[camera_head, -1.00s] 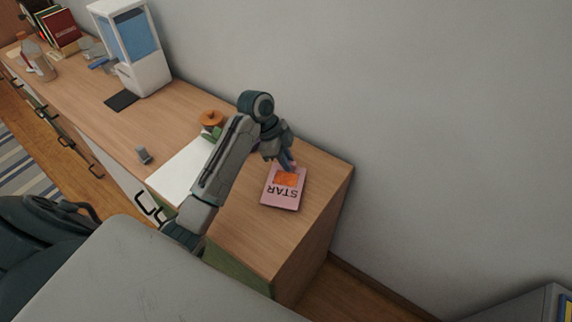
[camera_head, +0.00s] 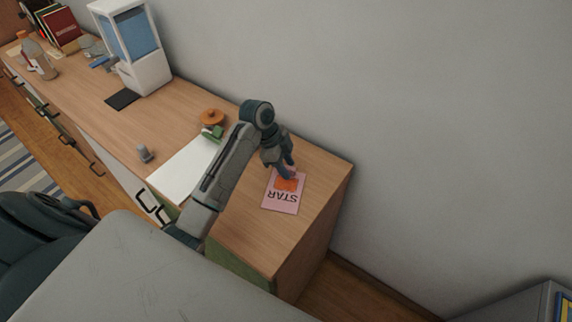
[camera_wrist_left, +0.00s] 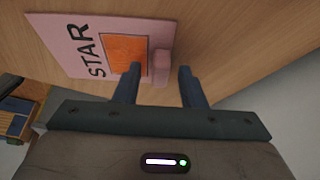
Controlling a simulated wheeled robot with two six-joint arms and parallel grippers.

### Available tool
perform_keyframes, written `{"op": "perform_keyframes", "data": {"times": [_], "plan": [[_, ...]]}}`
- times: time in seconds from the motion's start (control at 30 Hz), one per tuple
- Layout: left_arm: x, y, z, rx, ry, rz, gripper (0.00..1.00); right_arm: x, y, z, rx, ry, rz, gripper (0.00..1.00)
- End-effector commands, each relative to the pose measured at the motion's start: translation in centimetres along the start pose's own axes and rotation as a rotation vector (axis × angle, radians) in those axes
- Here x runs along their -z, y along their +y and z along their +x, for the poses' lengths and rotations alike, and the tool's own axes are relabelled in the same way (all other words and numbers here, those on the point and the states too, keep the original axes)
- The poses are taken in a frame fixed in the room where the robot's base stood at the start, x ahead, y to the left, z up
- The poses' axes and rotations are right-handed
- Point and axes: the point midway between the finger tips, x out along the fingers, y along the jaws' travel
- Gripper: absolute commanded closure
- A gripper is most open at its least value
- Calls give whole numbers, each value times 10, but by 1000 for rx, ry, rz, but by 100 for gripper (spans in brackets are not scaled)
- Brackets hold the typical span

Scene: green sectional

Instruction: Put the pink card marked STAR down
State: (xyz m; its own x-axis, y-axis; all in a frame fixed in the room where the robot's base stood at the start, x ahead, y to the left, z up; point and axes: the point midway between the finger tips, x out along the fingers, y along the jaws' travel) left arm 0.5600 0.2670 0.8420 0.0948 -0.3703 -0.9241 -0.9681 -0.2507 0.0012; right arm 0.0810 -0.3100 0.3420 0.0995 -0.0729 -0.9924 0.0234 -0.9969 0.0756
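The pink card marked STAR (camera_head: 283,205) lies flat on the right end of the wooden counter top (camera_head: 245,240), with its orange patch toward my gripper. In the left wrist view the card (camera_wrist_left: 75,45) shows a small pink raised block (camera_wrist_left: 162,68) at its edge. My left gripper (camera_wrist_left: 160,72) is open, with its two fingers apart on either side of that block and a gap visible at each side. In the head view the left gripper (camera_head: 289,172) is low over the card's far end. My right gripper is not in view.
A white sheet (camera_head: 183,172) lies left of my arm, with an orange-topped item (camera_head: 211,117) behind it and a small grey object (camera_head: 144,153) nearby. A white and blue dispenser (camera_head: 135,50) stands farther left. The wall (camera_head: 430,130) rises close behind the counter.

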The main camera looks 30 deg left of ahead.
Motion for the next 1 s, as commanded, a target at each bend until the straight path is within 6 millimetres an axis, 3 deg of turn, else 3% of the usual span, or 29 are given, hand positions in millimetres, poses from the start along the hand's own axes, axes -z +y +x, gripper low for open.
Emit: {"op": "perform_keyframes", "data": {"times": [0.17, 0.5, 0.6, 1.0], "plan": [[-1, -1, -24, 6, -3, 2, 63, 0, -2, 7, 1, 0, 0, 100], [-1, -1, -95, 6, -2, 2, 63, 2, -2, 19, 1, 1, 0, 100], [1, -1, -112, 2, -2, 0, 63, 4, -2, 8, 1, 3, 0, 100], [0, 0, -120, 0, 0, 0, 63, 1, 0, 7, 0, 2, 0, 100]]}}
